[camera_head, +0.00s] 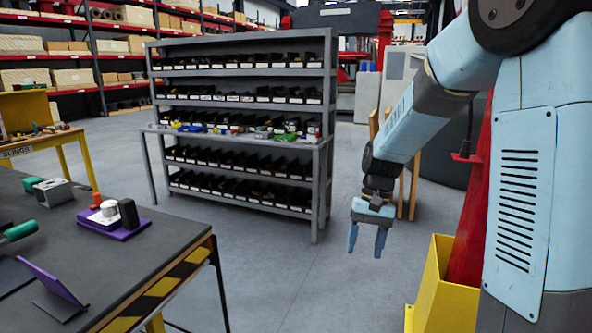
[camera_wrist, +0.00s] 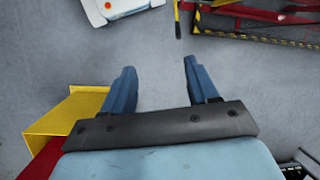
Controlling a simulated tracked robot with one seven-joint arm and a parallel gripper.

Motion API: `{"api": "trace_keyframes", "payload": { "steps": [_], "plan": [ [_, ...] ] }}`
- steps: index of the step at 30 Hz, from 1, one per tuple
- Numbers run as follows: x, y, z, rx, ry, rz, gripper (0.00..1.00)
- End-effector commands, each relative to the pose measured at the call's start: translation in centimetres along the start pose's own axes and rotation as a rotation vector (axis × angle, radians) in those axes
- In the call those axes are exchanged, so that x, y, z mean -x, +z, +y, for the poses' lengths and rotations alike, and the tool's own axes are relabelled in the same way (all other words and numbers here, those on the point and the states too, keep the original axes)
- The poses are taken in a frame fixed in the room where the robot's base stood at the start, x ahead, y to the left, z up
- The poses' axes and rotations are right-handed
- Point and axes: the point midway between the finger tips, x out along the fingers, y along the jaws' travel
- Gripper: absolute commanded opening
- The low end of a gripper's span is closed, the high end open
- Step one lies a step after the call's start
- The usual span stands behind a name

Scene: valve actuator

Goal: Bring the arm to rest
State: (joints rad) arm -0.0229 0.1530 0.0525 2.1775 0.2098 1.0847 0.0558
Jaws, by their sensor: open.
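My gripper (camera_head: 367,241) hangs from my light blue arm at the right of the head view, pointing down over the open floor. Its two blue fingers are apart and nothing is between them. In the wrist view my gripper (camera_wrist: 158,85) also shows open and empty, with bare grey floor beyond the fingers. It touches nothing that I can see.
A dark workbench (camera_head: 150,245) with a purple stand (camera_head: 118,228) is at the left. A grey bin shelf (camera_head: 240,81) stands behind. A yellow container (camera_head: 434,285) is close to my arm; it also shows in the wrist view (camera_wrist: 75,112). The middle floor is clear.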

Motion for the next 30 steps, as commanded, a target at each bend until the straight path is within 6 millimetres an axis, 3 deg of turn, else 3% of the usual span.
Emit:
{"api": "trace_keyframes", "payload": {
  "steps": [6,15,30],
  "plan": [
    [3.8,3.7,1.1,0.030,0.020,0.142,0.59],
    [7.6,8.9,2.6,0.069,0.052,0.328,0.59],
    [10.9,17.6,5.4,0.120,0.105,0.637,0.59]
  ]
}}
